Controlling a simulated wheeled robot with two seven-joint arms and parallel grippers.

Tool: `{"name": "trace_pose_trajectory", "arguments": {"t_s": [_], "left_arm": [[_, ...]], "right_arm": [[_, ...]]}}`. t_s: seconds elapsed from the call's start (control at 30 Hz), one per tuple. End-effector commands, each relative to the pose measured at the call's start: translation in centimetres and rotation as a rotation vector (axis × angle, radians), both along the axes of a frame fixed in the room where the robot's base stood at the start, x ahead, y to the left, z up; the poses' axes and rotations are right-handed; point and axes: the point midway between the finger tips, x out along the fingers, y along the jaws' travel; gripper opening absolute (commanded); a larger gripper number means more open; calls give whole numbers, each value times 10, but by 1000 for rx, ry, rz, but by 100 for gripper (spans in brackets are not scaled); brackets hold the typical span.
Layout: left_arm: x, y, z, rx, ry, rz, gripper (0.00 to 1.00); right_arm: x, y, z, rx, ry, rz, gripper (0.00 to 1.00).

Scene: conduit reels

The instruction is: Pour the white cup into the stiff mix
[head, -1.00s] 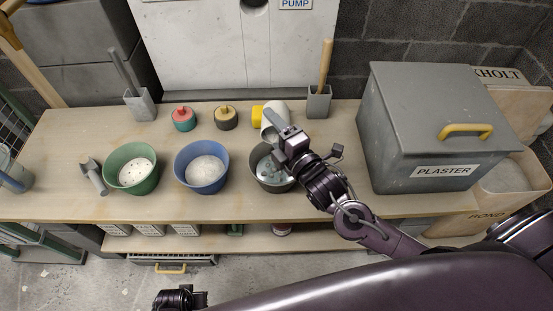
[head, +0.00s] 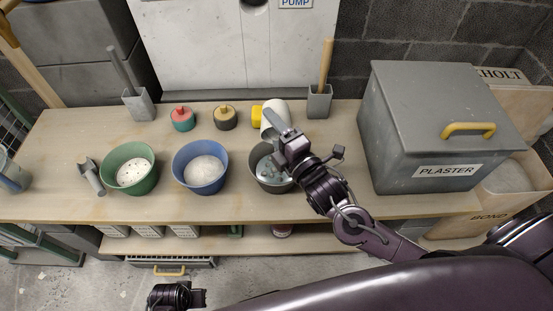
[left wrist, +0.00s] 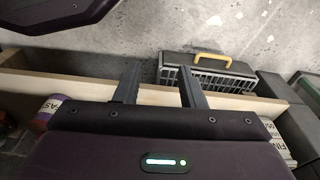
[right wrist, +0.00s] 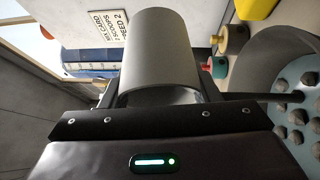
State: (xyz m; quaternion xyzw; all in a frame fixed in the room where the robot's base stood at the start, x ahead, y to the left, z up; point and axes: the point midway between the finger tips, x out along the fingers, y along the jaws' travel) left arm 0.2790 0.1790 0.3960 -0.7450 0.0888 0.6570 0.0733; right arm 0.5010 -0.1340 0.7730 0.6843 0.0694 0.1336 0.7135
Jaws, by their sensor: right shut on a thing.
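The white cup (head: 271,121) is in my right gripper (head: 283,132), which is shut on it just behind the grey bowl's rim. In the right wrist view the cup (right wrist: 160,50) is between the fingers, tipped well over toward its side. Its contents are hidden. The dark grey bowl (head: 258,183) holds a lumpy grey mix (head: 266,168), which also shows in the right wrist view (right wrist: 298,105). No pouring stream is visible. My left gripper (left wrist: 157,75) is open and empty, low in front of the bench.
A blue bowl (head: 178,172) of white material and a green bowl (head: 112,172) with speckled contents stand to the left. Behind are a red-lidded jar (head: 183,118), a tan-lidded jar (head: 225,118) and a yellow item (head: 256,117). The plaster bin (head: 400,150) stands close on the right.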

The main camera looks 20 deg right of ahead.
Motion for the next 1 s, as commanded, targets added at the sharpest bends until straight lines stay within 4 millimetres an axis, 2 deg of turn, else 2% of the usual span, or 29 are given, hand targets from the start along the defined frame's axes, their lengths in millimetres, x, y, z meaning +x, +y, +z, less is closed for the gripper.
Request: {"name": "trace_pose_trajectory", "arguments": {"t_s": [0.43, 1.0], "left_arm": [[10, -4, 18, -3, -9, -6, 36], [5, -6, 25, -4, 4, -11, 36]], "right_arm": [[-2, 1, 3, -12, -42, 1, 29], [-4, 1, 9, -27, -96, 0, 29]]}}
